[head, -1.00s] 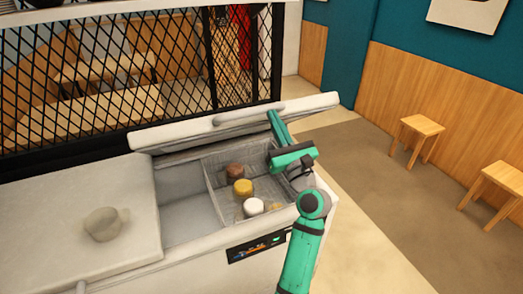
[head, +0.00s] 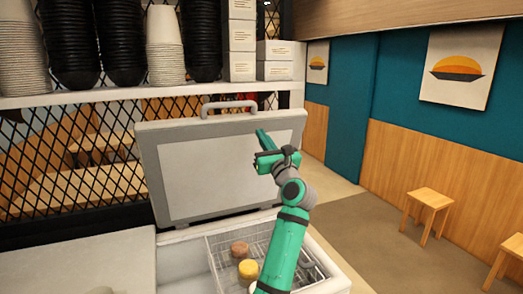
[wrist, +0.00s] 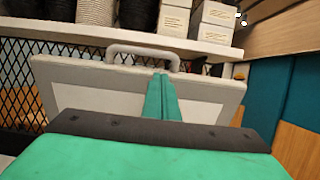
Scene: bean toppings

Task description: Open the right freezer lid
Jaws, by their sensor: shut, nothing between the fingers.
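The right freezer lid (head: 185,175) stands raised, close to upright, at the back of the freezer, its pale inner panel facing me. Its handle (head: 229,106) is at the top edge. My gripper (head: 261,134) is shut and empty in front of the right part of the inner face. I cannot tell whether its fingertips touch the lid. In the wrist view, the lid (wrist: 90,95) spans behind my shut green fingers (wrist: 160,92), and the handle (wrist: 143,52) arches above. The right compartment (head: 185,270) is uncovered below.
A wire basket (head: 222,250) in the compartment holds several round tubs, including a brown one (head: 240,248) and a yellow one (head: 248,268). A shelf (head: 130,94) with stacked bowls, cups and boxes is close above the lid. Stools (head: 428,212) stand on the floor at right.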

